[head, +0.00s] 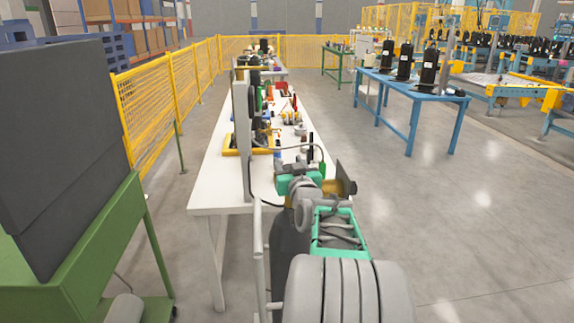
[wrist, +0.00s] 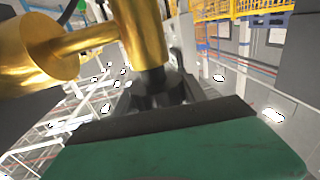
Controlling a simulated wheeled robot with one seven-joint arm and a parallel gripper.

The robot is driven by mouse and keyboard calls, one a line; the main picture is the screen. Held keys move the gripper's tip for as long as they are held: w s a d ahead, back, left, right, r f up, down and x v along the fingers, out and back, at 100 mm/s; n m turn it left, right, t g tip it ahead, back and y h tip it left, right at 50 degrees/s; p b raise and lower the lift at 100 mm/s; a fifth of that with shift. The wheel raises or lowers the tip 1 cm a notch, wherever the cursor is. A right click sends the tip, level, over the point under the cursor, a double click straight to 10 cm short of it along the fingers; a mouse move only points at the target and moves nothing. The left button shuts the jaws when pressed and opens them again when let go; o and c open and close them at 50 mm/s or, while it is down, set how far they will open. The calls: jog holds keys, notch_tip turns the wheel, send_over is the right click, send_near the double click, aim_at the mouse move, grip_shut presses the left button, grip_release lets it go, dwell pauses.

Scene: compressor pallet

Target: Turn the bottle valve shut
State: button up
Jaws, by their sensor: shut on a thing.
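The bottle (head: 289,244) is a dark grey cylinder standing upright at the near end of the white table, partly hidden behind my arm. Its brass valve (wrist: 140,38) fills the upper left of the wrist view, with a thick brass side outlet (wrist: 38,55). A dark part (wrist: 158,88) sits below the brass stem, right at the black-edged green finger. My green gripper (head: 300,180) is at the top of the bottle and is shut on the valve. The far finger and the exact grip on the handle are hidden.
The white table (head: 223,180) holds several tools and a yellow tray (head: 232,152). A grey upright post (head: 243,140) stands close by. A green cart (head: 95,225) with a dark panel is at left. A blue table (head: 420,95) stands at right; the floor between is clear.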

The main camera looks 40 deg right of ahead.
jog(key=m+h, duration=0.1)
jog(key=m+g+h+b, duration=0.1)
jog(key=g+h+b, duration=0.1)
jog(key=shift+f+m+h, duration=0.25)
jog(key=shift+m+h, duration=0.05)
jog(key=shift+m, duration=0.1)
jog(key=shift+s+d+r+m+g+h+b, duration=0.1)
jog(key=shift+s+d+m+g+h+b, duration=0.2)
jog(key=shift+m+g+h+b, duration=1.15)
jog(key=shift+s+d+r+m+g+h+b, duration=0.15)
jog(key=shift+s+m+g+h+b, duration=0.3)
jog(key=shift+m+g, duration=1.15)
jog(key=shift+s+d+f+m+g+h+b, duration=0.1)
jog(key=shift+s+d+m+g+h+b, duration=0.2)
jog(key=shift+m+g+h+b, duration=1.3)
jog(key=shift+n+g+y+p, duration=0.45)
jog(key=shift+n+g+y, duration=0.05)
jog(key=shift+n+g, duration=0.25)
jog(key=o, duration=1.4)
jog(key=shift+d, duration=0.1)
jog(key=shift+c, duration=0.2)
